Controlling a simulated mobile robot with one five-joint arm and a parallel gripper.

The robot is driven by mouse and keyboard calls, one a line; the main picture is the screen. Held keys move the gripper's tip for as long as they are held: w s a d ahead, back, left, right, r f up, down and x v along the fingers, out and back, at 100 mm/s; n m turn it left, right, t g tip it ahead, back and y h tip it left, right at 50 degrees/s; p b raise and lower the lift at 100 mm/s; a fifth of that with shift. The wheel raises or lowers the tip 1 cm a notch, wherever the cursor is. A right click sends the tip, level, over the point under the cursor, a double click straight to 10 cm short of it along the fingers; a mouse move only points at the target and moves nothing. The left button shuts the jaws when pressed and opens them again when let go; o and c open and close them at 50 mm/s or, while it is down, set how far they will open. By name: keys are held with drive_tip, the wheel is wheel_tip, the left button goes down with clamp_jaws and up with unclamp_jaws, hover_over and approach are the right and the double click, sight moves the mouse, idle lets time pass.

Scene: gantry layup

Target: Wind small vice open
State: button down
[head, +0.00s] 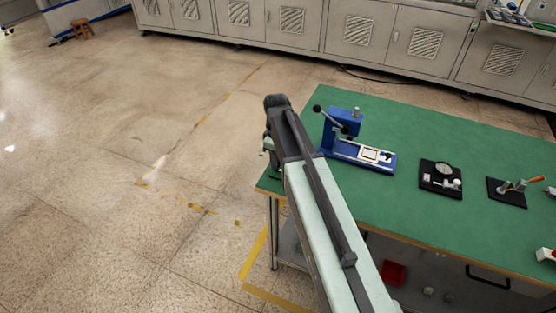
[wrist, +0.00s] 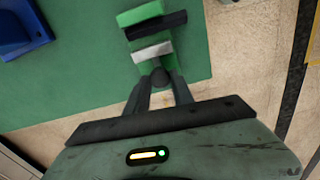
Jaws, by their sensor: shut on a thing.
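The small vice (wrist: 143,66) is green and sits at the table's edge in the wrist view. It has a dark bar (wrist: 158,26) across it and a pale grey bar (wrist: 152,51) nearer my gripper, with a narrow green strip between them. My gripper (wrist: 161,82) is shut on the dark round knob (wrist: 160,75) at the vice's near end. The fingers hide part of the knob. In the head view my arm hides most or all of the vice and the fingertips.
A blue lever press (head: 345,130) stands on the green table (head: 430,130), close to the right of my arm; its blue base also shows in the wrist view (wrist: 22,28). A black plate with a dial (head: 440,178) and a toggle clamp (head: 508,192) lie farther right. Open floor (head: 120,200) is left.

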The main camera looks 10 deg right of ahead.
drive_tip(key=shift+n, duration=1.1)
drive_tip(key=shift+s+a, duration=0.1)
drive_tip(key=c, duration=1.1)
unclamp_jaws()
drive_tip(key=shift+r+p, duration=0.5)
wheel_tip(320, 180, up, 7)
drive_tip(key=p, duration=0.7)
drive_tip(key=shift+f, duration=0.15)
